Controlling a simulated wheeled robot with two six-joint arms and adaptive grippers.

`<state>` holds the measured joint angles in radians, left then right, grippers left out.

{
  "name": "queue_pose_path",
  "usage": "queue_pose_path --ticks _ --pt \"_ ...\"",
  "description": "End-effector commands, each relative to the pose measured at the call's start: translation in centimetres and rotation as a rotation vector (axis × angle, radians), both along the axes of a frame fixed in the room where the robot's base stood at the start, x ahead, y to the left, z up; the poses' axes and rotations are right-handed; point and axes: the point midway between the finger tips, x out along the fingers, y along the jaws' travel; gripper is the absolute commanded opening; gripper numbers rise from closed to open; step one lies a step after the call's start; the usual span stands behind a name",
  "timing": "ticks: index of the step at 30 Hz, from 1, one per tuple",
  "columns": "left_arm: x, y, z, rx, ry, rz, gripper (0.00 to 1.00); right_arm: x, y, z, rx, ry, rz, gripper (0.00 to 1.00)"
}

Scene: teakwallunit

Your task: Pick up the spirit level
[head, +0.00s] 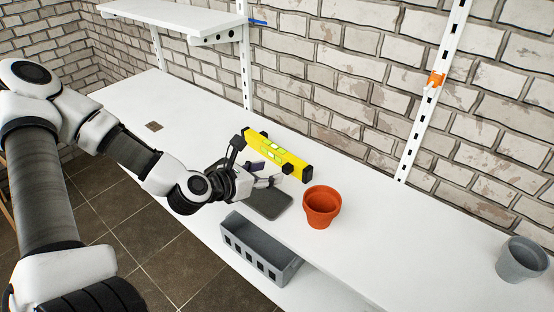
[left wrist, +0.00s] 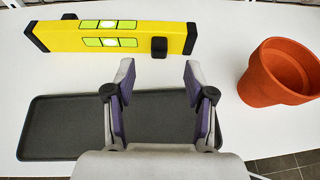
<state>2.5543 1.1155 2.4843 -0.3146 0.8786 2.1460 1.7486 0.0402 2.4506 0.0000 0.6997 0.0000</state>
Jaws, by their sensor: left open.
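The yellow spirit level (head: 278,154) with black end caps lies on the white shelf near the brick wall. It also shows in the left wrist view (left wrist: 160,36), across the top, beyond the fingertips. My left gripper (head: 276,181) is on the near side of the level, over a dark grey tray. A black block (left wrist: 159,47) is at the level's near side. My right gripper does not show.
The dark grey tray (left wrist: 52,130) lies under my left gripper. A terracotta pot (head: 321,208) stands close to its right. A grey slotted bin (head: 262,252) is below the shelf's front edge. A grey pot (head: 521,261) stands far right. The shelf (head: 410,238) between the pots is clear.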

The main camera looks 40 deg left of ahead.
Motion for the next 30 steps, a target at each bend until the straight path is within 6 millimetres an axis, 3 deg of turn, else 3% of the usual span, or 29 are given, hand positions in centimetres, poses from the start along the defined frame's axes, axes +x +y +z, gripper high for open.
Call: queue_pose_path --ticks 13,21,22,26,30 --pt "4.3 -1.0 -2.0 0.008 0.003 -0.002 0.54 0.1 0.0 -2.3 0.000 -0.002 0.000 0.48" --pt "4.7 -1.0 -2.0 0.003 0.002 0.000 0.54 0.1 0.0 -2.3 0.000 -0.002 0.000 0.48" --pt "4.7 -1.0 -2.0 0.003 0.002 0.000 0.47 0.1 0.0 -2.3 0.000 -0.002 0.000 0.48" --pt "4.7 -1.0 -2.0 0.003 0.002 0.000 0.01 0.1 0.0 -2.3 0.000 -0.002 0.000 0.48" --pt "4.7 -1.0 -2.0 0.003 0.000 0.000 0.00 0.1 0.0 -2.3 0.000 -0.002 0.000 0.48"
